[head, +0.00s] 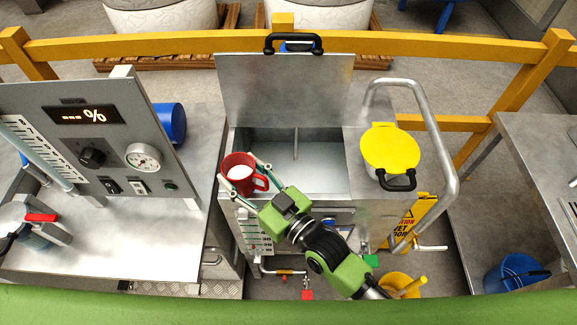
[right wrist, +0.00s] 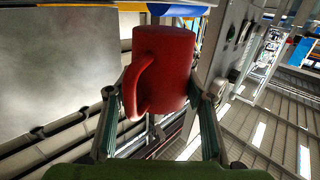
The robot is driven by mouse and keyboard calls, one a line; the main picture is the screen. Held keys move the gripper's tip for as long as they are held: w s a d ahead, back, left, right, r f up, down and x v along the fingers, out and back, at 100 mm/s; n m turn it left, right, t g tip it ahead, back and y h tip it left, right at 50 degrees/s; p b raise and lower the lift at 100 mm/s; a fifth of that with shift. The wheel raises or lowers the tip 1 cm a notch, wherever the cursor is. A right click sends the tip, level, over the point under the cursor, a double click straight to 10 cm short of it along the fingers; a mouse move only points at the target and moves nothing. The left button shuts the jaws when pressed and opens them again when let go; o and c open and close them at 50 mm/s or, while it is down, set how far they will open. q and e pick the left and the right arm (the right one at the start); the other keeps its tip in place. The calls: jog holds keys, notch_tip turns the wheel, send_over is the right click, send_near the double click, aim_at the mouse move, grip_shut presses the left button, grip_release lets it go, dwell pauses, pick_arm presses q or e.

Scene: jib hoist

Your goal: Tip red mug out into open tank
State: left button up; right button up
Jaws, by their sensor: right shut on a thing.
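The red mug (head: 238,187) is held upright by my right gripper (head: 243,172), one finger on each side of it. White contents show inside the mug in the head view. In the right wrist view the mug (right wrist: 175,70) sits between the fingers, its handle toward the palm. The open tank (head: 312,180) has its lid (head: 284,90) raised at the back. The mug is at the tank's front left corner; I cannot tell its exact height above the rim. My left gripper is not in view.
A control panel (head: 125,150) stands on a metal bench to the left. A yellow round lid (head: 390,148) and a bent grey pipe (head: 440,130) are to the tank's right. A yellow rail (head: 400,52) runs behind. A blue bucket (head: 510,275) stands lower right.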

jog(key=shift+w+d+f+m+b, duration=0.55)
jog(key=shift+m+b, duration=0.35)
jog(key=shift+b, duration=0.4)
jog(key=shift+d+r+m, duration=0.2)
jog(key=shift+r+m, duration=0.1)
jog(key=shift+w+d+r+m+b, duration=0.2)
jog(key=shift+w+d+m+b, duration=0.2)
jog(key=shift+m, duration=0.3)
jog(key=d+m+b, duration=0.1)
jog(key=w+m+b, duration=0.1)
jog(key=m+b, duration=0.1)
jog(key=w+d+m+t+b, duration=0.1)
jog(key=m, duration=0.1)
jog(key=shift+d+f, duration=0.35)
jog(key=shift+f, duration=0.05)
jog(key=shift+d+f+b, duration=0.1)
jog(key=shift+b, duration=0.35)
jog(key=shift+w+r+m, duration=0.1)
jog(key=shift+r+m, duration=0.25)
jog(key=shift+m, duration=0.85)
jog(key=shift+w+d+f+m+t+b, duration=0.1)
jog(key=shift+d+f+m+t+b, duration=0.15)
jog(key=shift+f+m+b, duration=0.5)
